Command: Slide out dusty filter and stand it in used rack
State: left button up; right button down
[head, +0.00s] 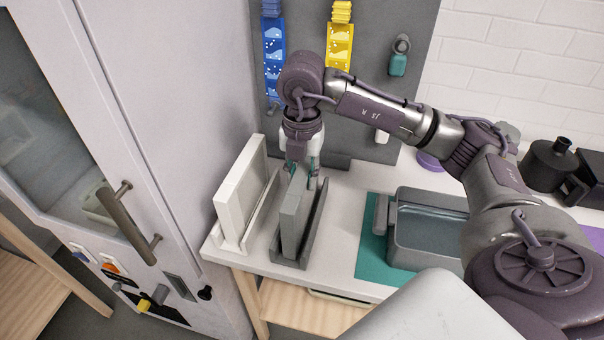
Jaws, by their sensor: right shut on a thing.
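A grey filter panel (292,212) stands upright in a dark grey slotted rack (312,225) on the white bench. My right gripper (302,172) reaches down from above and is shut on the top far end of this panel. The panel's lower edge is hidden by the rack walls, so I cannot tell if it touches the bottom. A second, white-framed panel (241,187) stands in a white rack (228,240) just to the left. My left gripper is not in view.
A tall grey cabinet (160,110) with a handle (127,226) stands left of the bench. A grey tray (425,242) sits on a teal mat (370,262) to the right. Blue (273,50) and yellow (340,45) strips hang on the back panel. Black containers (548,165) stand far right.

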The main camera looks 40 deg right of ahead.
jog(key=shift+f+b, duration=0.35)
jog(key=shift+f, duration=0.05)
dwell(0.4)
jog(key=c, duration=0.8)
grip_release()
jog(key=shift+o, duration=0.2)
jog(key=o, duration=0.8)
jog(key=shift+c, duration=0.2)
jog(key=shift+r, duration=0.1)
jog(key=shift+r+p, duration=2.5)
jog(key=shift+r, duration=0.95)
